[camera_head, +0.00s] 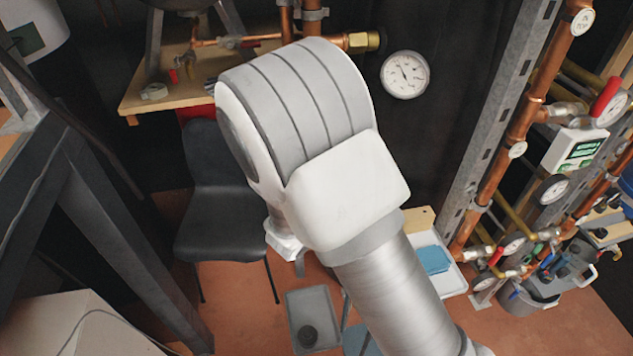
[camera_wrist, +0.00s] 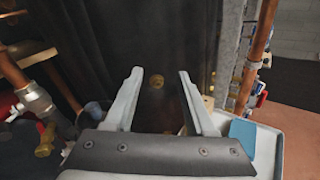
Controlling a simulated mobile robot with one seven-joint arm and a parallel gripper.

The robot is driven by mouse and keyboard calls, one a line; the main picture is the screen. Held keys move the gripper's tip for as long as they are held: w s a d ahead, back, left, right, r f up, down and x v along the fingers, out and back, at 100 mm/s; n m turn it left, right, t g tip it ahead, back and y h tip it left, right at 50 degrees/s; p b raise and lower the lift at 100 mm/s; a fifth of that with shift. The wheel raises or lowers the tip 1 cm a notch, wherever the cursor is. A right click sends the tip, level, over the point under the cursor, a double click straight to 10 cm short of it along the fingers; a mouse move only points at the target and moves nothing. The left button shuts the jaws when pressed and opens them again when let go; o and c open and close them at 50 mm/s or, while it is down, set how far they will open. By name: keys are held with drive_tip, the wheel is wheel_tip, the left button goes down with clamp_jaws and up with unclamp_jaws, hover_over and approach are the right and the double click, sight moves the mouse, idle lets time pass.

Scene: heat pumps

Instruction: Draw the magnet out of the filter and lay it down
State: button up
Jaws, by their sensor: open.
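My gripper (camera_wrist: 160,73) is open and empty in the wrist view, its two pale fingers pointing away toward a dark wall. In the head view my arm covers most of the gripper. I cannot make out the magnet or the filter for certain in either view. A white tray (camera_wrist: 268,150) with a blue cloth (camera_wrist: 242,132) lies beyond the right finger.
Copper pipes with gauges and a white display box (camera_head: 575,150) line the right side. A wooden bench (camera_head: 160,100) and a dark chair (camera_head: 215,190) stand at the left. A grey tray (camera_head: 325,300) holding a dark round object is on the floor. A round gauge (camera_head: 405,74) hangs behind my arm.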

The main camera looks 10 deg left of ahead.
drive_tip(key=s+a+f+n+t+y, duration=0.1)
drive_tip(key=a+f+n+y, duration=0.2)
drive_tip(key=a+n, duration=0.15)
drive_tip(key=a+f+n+t+y, duration=0.2)
drive_tip(key=a+f+n+y, duration=0.15)
drive_tip(key=a, duration=0.25)
drive_tip(key=w+b, duration=0.1)
drive_tip(key=w, duration=0.7)
drive_tip(key=shift+w+d+m+b, duration=0.25)
drive_tip(key=shift+w+m+b, duration=0.1)
drive_tip(key=shift+w+m, duration=0.05)
clamp_jaws()
